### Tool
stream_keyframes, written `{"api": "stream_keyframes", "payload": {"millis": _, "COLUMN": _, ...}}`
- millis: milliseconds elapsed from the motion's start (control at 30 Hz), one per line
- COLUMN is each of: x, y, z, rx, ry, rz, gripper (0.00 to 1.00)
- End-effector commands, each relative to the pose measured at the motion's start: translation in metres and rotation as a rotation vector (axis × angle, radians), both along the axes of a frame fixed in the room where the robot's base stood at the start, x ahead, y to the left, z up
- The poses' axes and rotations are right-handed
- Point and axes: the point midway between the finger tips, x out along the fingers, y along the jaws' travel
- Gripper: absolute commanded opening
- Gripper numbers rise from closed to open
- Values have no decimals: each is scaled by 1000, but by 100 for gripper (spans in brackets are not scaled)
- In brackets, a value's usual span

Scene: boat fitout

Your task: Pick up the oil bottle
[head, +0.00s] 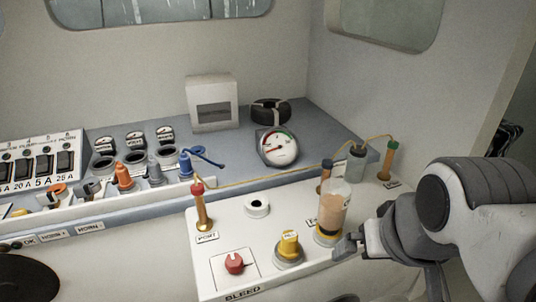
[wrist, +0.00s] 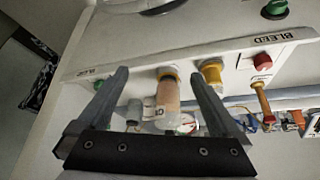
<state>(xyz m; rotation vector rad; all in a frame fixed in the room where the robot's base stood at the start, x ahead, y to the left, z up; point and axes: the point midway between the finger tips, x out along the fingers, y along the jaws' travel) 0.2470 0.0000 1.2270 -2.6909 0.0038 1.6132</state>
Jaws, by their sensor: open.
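The oil bottle appears to be the clear cylinder with peach-coloured liquid (head: 333,208), standing upright in a yellow ring on the white bleed panel (head: 220,275). It also shows in the wrist view (wrist: 168,98), between and beyond my two fingers. My gripper (head: 350,246) is just right of the bottle's lower part in the head view. In the wrist view my gripper (wrist: 158,76) is open, with a finger on each side of the bottle and visible gaps. Nothing is held.
A yellow knob (head: 289,244) stands close left of the bottle, and a red knob (head: 234,263) is farther left. Red-topped (head: 201,206) and green-topped (head: 389,160) posts carry a thin yellow line behind it. A small capped jar (head: 357,163) and a gauge (head: 278,147) are behind.

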Motion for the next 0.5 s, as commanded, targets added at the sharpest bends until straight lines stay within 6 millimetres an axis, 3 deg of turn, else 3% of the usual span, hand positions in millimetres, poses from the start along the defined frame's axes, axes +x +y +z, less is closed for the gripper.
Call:
{"api": "stream_keyframes", "payload": {"millis": 167, "x": 9, "y": 2, "z": 16, "rx": 62, "ry": 35, "rz": -110, "gripper": 100}}
{"api": "stream_keyframes", "payload": {"millis": 500, "x": 52, "y": 12, "z": 69, "rx": 302, "ry": 198, "rz": -693, "gripper": 100}}
